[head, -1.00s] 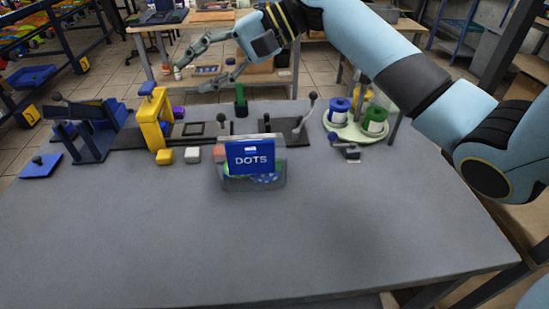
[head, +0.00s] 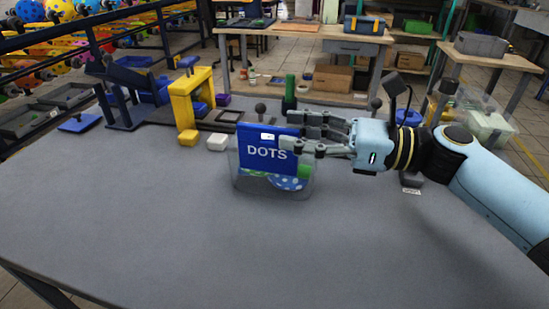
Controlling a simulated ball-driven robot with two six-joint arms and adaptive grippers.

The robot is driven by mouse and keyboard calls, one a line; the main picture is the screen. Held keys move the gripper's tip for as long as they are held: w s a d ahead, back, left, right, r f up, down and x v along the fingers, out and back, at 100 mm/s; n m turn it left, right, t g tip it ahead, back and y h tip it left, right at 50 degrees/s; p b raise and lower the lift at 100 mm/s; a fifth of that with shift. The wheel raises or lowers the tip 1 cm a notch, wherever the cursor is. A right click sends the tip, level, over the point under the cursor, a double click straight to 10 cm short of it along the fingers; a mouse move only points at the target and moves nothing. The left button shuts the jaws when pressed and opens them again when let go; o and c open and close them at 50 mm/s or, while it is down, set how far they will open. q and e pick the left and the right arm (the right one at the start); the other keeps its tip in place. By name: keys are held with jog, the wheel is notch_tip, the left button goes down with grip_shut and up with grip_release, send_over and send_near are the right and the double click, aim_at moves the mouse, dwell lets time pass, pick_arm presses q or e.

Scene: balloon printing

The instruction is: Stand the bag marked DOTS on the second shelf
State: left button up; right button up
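The clear bag (head: 240,181) with the blue DOTS label (head: 266,152) stands upright on the grey table, with blue dotted and green contents showing through. My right gripper (head: 300,134) reaches in from the right at the bag's upper right edge. Its two fingers point left and stand apart, one at the front of the label's right edge and one higher, farther back. I see no firm grip on the bag. My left gripper is out of view. Which shelf is the second one cannot be told from this view.
Behind the bag stand a yellow press (head: 184,98), a blue stand (head: 120,92) and small yellow and white blocks. A green cylinder (head: 290,90) stands close behind my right gripper. The front of the table is clear.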

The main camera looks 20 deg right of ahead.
aim_at(237, 125)
jog(key=x, duration=0.6)
jog(key=shift+w+r+p, duration=0.1)
jog(key=shift+p, duration=0.2)
jog(key=shift+c, duration=0.4)
grip_shut()
